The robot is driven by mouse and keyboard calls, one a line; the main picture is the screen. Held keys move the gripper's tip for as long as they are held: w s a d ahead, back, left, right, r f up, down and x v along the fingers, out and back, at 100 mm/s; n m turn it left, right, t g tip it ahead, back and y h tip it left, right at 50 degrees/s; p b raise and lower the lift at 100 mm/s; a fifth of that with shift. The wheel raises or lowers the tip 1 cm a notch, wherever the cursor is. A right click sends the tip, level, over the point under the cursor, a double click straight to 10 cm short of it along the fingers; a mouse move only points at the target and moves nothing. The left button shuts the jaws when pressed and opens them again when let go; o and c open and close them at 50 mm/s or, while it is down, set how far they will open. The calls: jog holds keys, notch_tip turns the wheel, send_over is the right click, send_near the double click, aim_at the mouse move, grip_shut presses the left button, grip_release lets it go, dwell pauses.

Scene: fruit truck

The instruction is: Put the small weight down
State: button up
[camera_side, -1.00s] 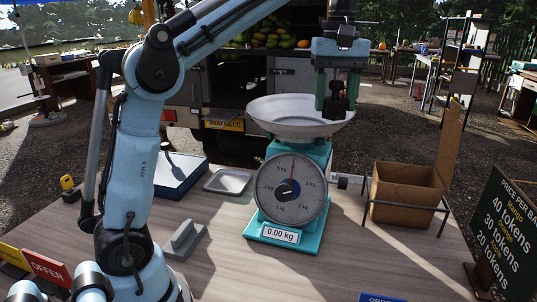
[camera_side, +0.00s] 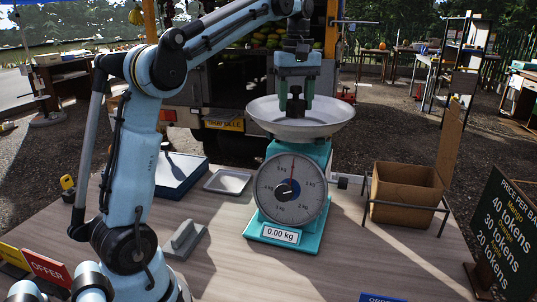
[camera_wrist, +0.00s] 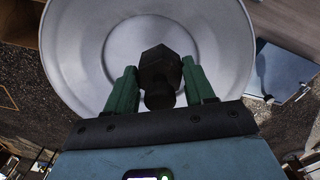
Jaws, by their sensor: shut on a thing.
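The small weight (camera_side: 295,104) is a dark, knobbed block. My gripper (camera_side: 296,91) is shut on it and holds it upright over the pan (camera_side: 262,122) of the teal scale (camera_side: 318,215). In the wrist view the weight (camera_wrist: 159,65) sits between my green fingers, with the round metal pan (camera_wrist: 90,55) behind it. The scale display (camera_side: 280,235) reads 0.00 kg and the dial needle points up. I cannot tell how small the gap between weight and pan is.
A cardboard box (camera_side: 405,190) in a wire frame stands right of the scale. A small metal tray (camera_side: 228,182), a blue-edged flat device (camera_side: 180,172) and a grey block (camera_side: 184,240) lie to the left. A price board (camera_side: 508,235) stands at the right.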

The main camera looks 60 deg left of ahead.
aim_at(294, 115)
jog(key=shift+a+f, duration=0.25)
jog(key=shift+f, duration=1.9)
jog(key=o, duration=1.5)
jog(key=shift+f, duration=0.15)
jog(key=shift+c, duration=0.2)
jog(key=shift+r, duration=3.9)
